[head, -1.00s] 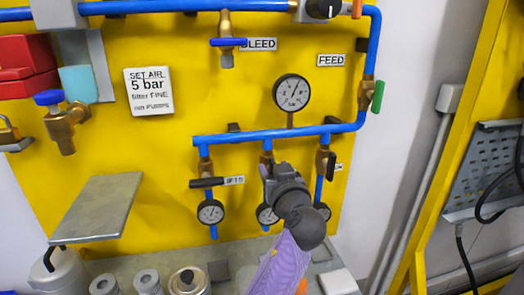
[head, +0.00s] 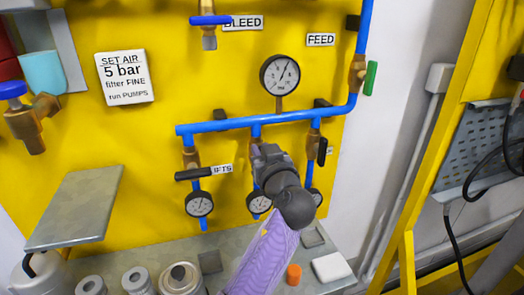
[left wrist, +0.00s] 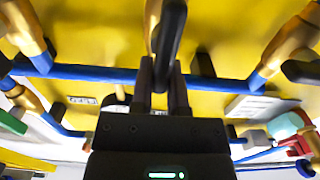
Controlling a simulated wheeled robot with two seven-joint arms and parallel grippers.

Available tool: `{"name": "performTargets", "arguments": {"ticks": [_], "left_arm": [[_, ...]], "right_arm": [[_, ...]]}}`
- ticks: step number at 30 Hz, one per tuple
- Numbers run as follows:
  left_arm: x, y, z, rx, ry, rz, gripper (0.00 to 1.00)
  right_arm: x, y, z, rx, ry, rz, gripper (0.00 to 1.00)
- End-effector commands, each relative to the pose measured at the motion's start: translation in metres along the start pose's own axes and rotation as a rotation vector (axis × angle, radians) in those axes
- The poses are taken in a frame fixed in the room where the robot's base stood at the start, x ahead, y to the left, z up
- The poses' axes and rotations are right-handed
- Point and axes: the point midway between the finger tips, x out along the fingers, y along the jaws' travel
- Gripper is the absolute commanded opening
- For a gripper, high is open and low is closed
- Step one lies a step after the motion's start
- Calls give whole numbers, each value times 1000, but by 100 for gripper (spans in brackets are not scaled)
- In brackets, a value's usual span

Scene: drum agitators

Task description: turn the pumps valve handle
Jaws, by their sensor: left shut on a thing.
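My left gripper (head: 264,157) is at the middle of three brass valves under the blue pipe (head: 225,124). In the left wrist view its fingers (left wrist: 163,75) are shut on a black valve handle (left wrist: 171,36), beside a brass valve body (left wrist: 152,14). In the head view the gripper hides this handle and most of its valve. No "PUMPS" label can be read at it. The left valve's black handle (head: 192,174) lies crosswise, by a label ending "IFTS". The right valve's black handle (head: 322,150) stands roughly along its pipe. My right gripper is not in view.
Small gauges (head: 199,203) hang below the valves, and a larger gauge (head: 280,75) sits above. A sign (head: 124,77) says "SET AIR 5 bar". The bench below holds an orange piece (head: 294,274) and a white block (head: 331,267). A grey shelf (head: 75,208) juts out at left.

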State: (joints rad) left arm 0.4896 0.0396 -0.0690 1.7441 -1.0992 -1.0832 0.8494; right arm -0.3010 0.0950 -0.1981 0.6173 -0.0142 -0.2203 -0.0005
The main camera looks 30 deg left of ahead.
Motion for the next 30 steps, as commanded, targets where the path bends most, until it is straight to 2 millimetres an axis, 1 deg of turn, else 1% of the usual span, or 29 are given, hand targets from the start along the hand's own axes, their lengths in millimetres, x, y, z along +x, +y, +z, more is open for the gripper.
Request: {"name": "performTargets", "arguments": {"ticks": [8,13,17,30], "left_arm": [[0,1,0,28,-1,0,0],[0,3,-1,109,-1,0,0],[0,6,-1,211,-1,1,0],[0,16,3,629,1,1,0]], "right_arm": [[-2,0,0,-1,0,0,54],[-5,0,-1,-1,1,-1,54],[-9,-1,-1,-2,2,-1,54],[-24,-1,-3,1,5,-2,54]]}}
